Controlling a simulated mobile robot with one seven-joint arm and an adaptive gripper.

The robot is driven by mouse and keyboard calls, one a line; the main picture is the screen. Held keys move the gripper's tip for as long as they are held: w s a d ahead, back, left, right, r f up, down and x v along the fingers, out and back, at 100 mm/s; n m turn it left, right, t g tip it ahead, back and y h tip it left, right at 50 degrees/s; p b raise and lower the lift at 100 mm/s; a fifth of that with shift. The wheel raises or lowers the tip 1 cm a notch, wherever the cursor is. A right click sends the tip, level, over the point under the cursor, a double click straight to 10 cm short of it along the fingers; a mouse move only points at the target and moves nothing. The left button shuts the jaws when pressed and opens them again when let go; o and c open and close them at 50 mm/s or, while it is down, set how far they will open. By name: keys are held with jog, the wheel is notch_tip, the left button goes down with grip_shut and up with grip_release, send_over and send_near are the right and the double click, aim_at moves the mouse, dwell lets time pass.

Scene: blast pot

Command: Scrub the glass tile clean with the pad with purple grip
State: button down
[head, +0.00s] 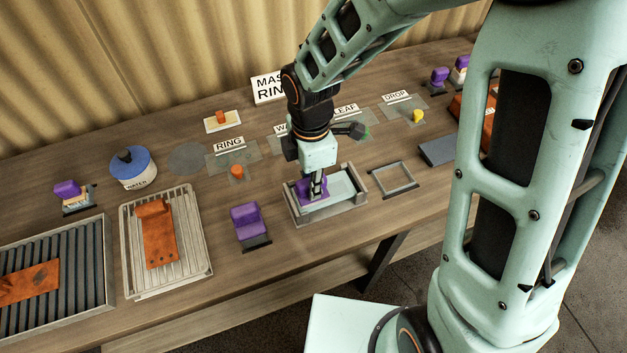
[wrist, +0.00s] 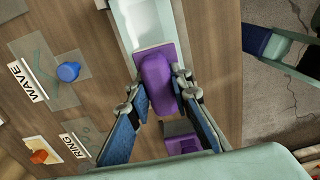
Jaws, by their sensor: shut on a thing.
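The glass tile (head: 343,186) is a pale plate lying in a grey holder (head: 333,213) near the table's front edge. It also shows at the top of the wrist view (wrist: 150,22). My gripper (head: 317,188) points down over the left part of the tile. In the wrist view my gripper (wrist: 160,92) is shut on the purple grip (wrist: 156,70) of a pad. The purple block also shows in the head view (head: 303,187). The pad's underside is hidden, so I cannot tell if it touches the glass.
Another purple-gripped block (head: 246,220) stands left of the holder. A rack with a rusty plate (head: 207,270), a blue-lidded water pot (head: 133,168) and an empty grey frame (head: 393,178) are nearby. Stencil sheets with knobs (head: 237,172) lie behind. Bare table lies around the holder.

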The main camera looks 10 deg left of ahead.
jog(key=shift+r, duration=0.1)
notch_tip(320, 180, up, 8)
jog(key=p, duration=0.7)
